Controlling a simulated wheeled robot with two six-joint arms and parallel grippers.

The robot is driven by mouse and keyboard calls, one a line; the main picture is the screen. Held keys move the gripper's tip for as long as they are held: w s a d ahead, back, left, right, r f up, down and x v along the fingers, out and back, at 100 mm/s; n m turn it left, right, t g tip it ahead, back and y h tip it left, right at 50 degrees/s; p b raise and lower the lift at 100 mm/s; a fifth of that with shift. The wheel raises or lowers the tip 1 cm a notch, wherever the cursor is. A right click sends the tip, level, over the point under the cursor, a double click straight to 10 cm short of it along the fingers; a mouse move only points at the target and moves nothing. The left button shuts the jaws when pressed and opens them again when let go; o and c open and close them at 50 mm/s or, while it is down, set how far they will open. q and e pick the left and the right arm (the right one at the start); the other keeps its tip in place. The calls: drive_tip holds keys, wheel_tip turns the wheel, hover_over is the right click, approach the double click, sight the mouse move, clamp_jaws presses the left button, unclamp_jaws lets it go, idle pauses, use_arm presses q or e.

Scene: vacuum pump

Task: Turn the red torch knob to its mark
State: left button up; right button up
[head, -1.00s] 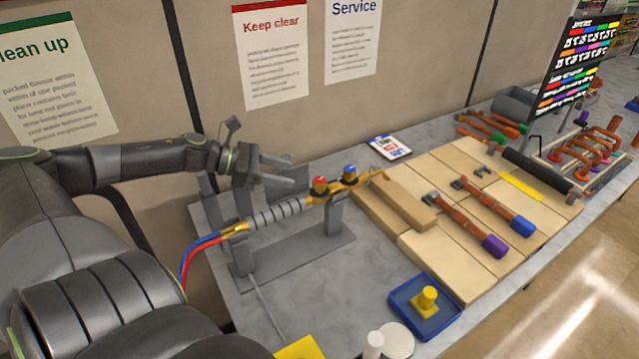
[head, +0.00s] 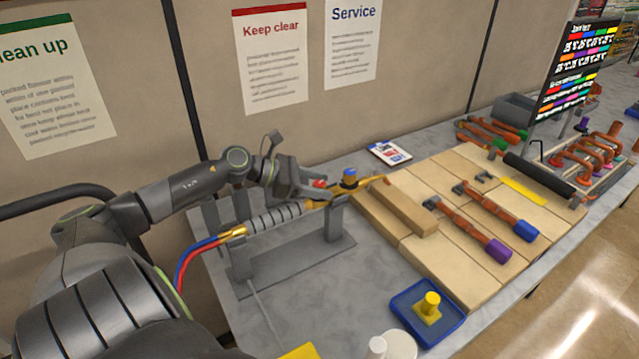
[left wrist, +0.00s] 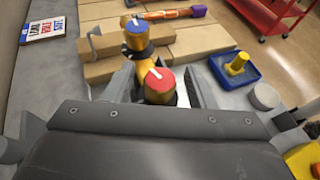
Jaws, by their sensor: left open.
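The torch lies across a grey stand (head: 300,256), with its grey ribbed handle (head: 277,215) to the left and its tip to the right. Its red knob (left wrist: 159,86) has a white line on top and shows in the left wrist view; in the head view the red knob (head: 319,184) is partly hidden by my gripper. A blue knob (head: 349,176) with a white line stands farther along the torch and also shows in the left wrist view (left wrist: 136,30). My left gripper (head: 318,188) is open, with its fingers on either side of the red knob.
A wooden board (head: 470,270) to the right holds copper pipe pieces with purple and blue ends. A blue tray (head: 408,336) with a yellow part (head: 429,307) sits in front. A small card (head: 389,153) lies behind the torch.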

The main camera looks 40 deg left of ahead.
use_arm(q)
drive_tip(key=shift+w+d+f, duration=0.1)
drive_tip(key=shift+w+d, duration=0.05)
drive_tip(key=c, duration=1)
